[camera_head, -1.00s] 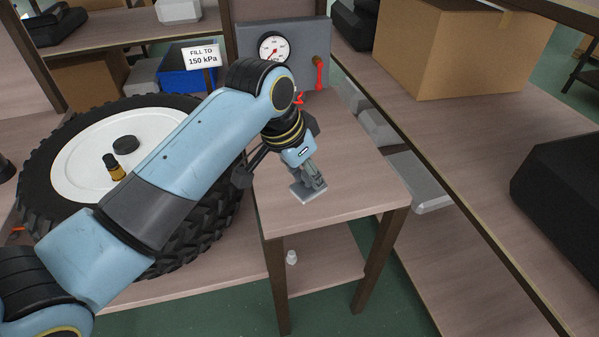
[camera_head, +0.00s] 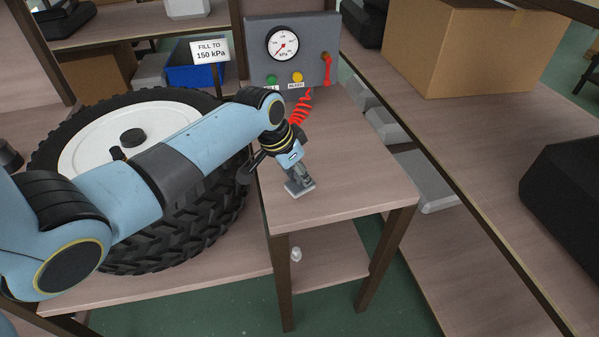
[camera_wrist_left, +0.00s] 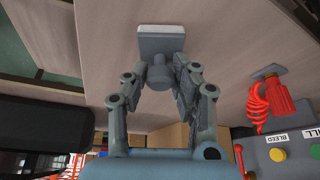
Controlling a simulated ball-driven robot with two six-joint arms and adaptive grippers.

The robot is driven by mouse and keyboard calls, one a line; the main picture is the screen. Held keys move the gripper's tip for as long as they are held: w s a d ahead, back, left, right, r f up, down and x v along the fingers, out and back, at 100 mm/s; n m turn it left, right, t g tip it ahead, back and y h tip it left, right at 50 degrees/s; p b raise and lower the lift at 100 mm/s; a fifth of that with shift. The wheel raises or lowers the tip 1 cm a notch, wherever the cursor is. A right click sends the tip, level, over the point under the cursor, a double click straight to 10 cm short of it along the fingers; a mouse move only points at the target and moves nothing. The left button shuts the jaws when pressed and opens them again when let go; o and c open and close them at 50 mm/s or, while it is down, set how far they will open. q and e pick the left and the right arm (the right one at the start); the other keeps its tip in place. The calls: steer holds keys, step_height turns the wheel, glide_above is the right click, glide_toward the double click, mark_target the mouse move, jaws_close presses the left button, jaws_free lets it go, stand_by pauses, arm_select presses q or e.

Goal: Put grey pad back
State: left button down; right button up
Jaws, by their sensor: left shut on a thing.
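The grey pad (camera_head: 299,188), a flat block with a short stem, is at the small wooden side table (camera_head: 365,190), near its front left. My left gripper (camera_head: 300,180) points down and is shut on the pad's stem. In the left wrist view the pad (camera_wrist_left: 168,42) sits beyond the fingertips (camera_wrist_left: 163,75), which close around the stem from both sides. I cannot tell whether the pad touches the tabletop. My right gripper is not in view.
A gauge panel (camera_head: 255,60) with a red lever (camera_head: 327,72) and coiled red hose (camera_head: 300,108) stands at the table's back. A large tyre (camera_head: 205,220) lies to the left, under my arm. The tabletop right of the pad is clear.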

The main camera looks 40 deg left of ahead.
arm_select(q)
steer(key=c, duration=1.1)
jaws_free()
steer(key=shift+f, duration=0.1)
steer(key=shift+o, duration=0.2)
steer(key=shift+r, duration=0.3)
steer(key=p+v, duration=0.1)
steer(key=v, duration=1)
steer(key=shift+s+r, duration=0.25)
steer(key=shift+r, duration=0.05)
